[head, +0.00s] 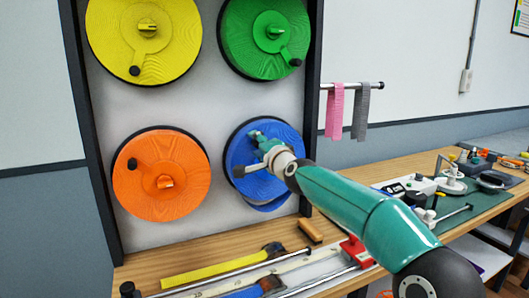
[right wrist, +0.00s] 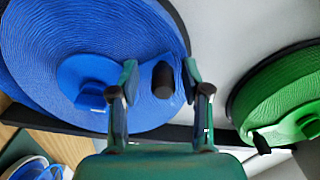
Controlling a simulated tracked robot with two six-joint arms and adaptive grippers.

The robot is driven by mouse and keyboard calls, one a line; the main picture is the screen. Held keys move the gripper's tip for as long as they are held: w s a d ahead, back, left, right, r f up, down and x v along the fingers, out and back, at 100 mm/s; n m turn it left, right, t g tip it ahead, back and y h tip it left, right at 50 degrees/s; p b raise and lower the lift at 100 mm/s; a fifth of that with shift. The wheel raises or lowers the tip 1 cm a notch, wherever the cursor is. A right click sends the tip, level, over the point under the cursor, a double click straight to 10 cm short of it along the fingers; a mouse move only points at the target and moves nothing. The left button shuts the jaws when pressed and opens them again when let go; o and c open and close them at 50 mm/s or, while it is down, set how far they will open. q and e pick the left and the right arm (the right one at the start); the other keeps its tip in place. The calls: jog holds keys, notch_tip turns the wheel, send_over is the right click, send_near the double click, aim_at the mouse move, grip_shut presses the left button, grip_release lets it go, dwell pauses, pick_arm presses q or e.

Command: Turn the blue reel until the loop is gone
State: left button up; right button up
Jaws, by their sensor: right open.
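The blue reel (head: 240,152) hangs at the lower right of the strap wall, partly hidden by my right gripper and arm. A curved piece of blue strap, the loop (head: 270,205), bulges below the reel's lower edge. In the right wrist view the blue reel (right wrist: 50,30) fills the left, with its blue hub (right wrist: 85,80) and a black crank knob (right wrist: 162,80). My right gripper (head: 259,138) is open, its two fingers on either side of the knob with gaps visible. My left gripper is not in view.
Yellow (head: 112,45), green (head: 240,40) and orange (head: 190,190) reels share the wall. A rod with pink (head: 335,110) and grey (head: 361,110) straps sticks out at right. The wooden bench (head: 140,268) below holds strap ends, rods and a small wooden block (head: 311,231).

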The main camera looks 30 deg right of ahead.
jog(key=s, duration=1.1)
jog(key=shift+s+a, duration=0.4)
